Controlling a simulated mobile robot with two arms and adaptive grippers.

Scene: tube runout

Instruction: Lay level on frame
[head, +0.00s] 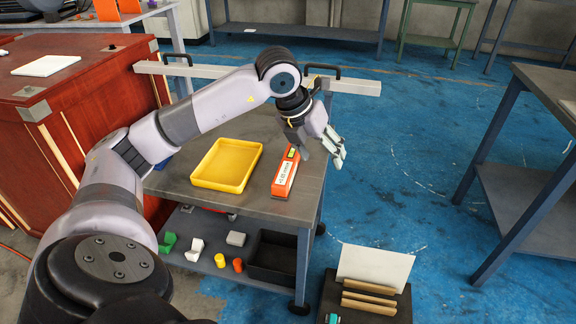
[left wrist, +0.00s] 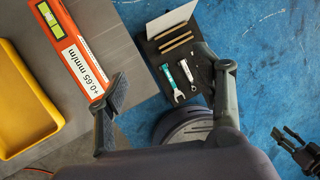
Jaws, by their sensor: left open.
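The orange level (head: 285,177) lies on the grey cart top, to the right of the yellow tray. In the left wrist view the level (left wrist: 76,48) shows its green vial and a white label reading +0.65 mm/m. My left gripper (head: 337,148) is open and empty, above and to the right of the level near the cart's right edge. In the left wrist view its fingers (left wrist: 166,98) are spread, with the level outside them to the left. A dark gripper-like part (left wrist: 303,150) shows at the right edge.
A yellow tray (head: 227,165) sits left of the level. Small blocks and a black bin (head: 273,258) are on the lower shelf. A dark platform (head: 330,287) with wooden strips, wrenches and a white panel stands on the floor. A grey table (head: 541,88) stands at right.

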